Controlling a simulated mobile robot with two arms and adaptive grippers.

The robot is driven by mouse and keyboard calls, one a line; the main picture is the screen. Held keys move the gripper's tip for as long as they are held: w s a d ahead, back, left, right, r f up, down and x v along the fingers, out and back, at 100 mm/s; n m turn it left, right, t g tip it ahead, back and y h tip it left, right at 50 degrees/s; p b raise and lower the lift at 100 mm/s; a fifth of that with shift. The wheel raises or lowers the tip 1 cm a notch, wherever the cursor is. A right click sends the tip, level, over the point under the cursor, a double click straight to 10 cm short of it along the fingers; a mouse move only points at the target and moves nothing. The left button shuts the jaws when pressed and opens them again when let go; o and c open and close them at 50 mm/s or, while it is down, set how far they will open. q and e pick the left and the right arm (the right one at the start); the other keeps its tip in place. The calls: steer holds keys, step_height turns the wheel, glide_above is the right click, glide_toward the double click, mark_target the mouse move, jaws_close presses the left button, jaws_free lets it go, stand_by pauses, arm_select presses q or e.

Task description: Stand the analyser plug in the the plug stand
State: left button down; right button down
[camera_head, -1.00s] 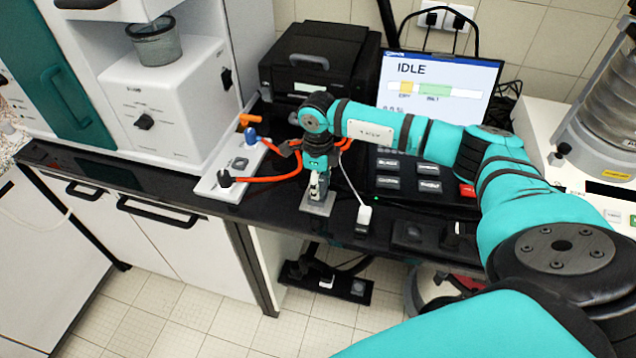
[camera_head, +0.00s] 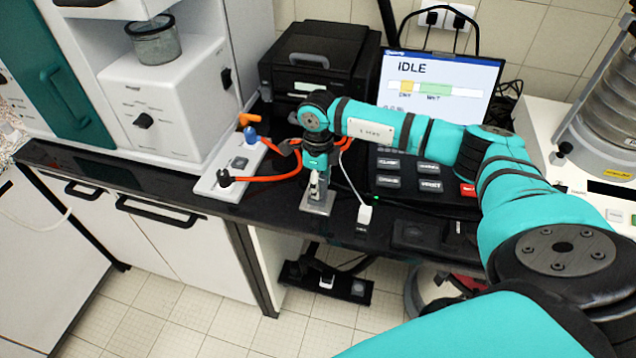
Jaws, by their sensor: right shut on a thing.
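My right gripper (camera_head: 317,190) points down at the counter's front edge, just over a small grey square plate (camera_head: 318,204) that looks like the plug stand. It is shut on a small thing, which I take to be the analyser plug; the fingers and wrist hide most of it. I cannot tell whether the plug touches the stand. My left gripper is out of view.
A white socket strip (camera_head: 215,187) with a black plug (camera_head: 224,178) and a blue plug (camera_head: 250,136) lies left, with orange cables (camera_head: 268,179) running towards my wrist. A white plug (camera_head: 364,215) lies right of the stand. A black keypad (camera_head: 408,183) and printer (camera_head: 318,65) stand behind.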

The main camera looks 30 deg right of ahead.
steer(key=shift+f+b, duration=0.4)
steer(key=shift+f, duration=0.05)
stand_by(0.3)
steer(key=c, duration=0.7)
jaws_free()
step_height(320, 180, up, 12)
steer(key=shift+r, duration=0.1)
